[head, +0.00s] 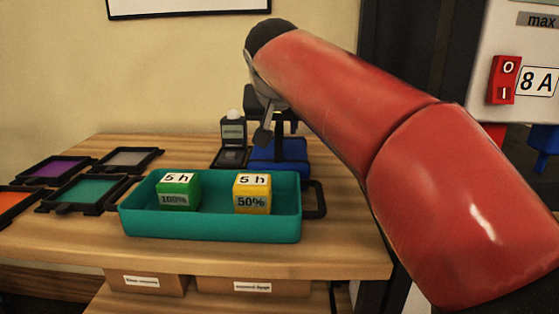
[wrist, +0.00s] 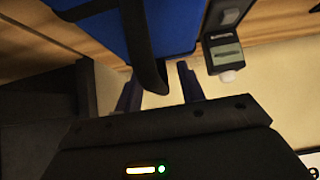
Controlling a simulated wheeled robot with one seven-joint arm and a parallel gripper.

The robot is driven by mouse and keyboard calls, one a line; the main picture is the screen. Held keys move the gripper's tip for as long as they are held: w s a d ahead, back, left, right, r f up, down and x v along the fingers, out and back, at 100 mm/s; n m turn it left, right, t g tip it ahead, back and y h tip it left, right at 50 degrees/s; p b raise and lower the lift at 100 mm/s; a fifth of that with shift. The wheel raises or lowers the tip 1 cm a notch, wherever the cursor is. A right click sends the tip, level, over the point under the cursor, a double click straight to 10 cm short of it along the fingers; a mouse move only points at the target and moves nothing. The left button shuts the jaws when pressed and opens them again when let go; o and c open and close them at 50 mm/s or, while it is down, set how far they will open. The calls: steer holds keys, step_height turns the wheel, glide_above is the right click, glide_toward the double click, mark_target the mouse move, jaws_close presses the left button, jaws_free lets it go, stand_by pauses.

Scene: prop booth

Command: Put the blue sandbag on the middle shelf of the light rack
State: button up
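The blue sandbag (head: 290,152) lies on the wooden table behind the teal tray, partly hidden by the tray. In the wrist view the blue sandbag (wrist: 105,30) fills the upper left, with a black strap (wrist: 146,55) looping towards me. My gripper (head: 272,122) is directly above the sandbag. In the wrist view the fingers of my gripper (wrist: 158,75) are apart, with the end of the strap between them and a gap visible beside it. I cannot make out the middle shelf of the light rack in either view.
The teal tray (head: 210,226) holds a green block (head: 179,193) and a yellow block (head: 252,195). A small dark device (head: 232,140) stands close left of the sandbag. Several coloured framed panels lie on the left. A red-switch panel (head: 503,80) is at the right.

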steer(key=shift+w+f, duration=0.4)
steer(key=shift+f, duration=0.05)
jaws_close()
stand_by(1.1)
steer(key=shift+r, duration=0.25)
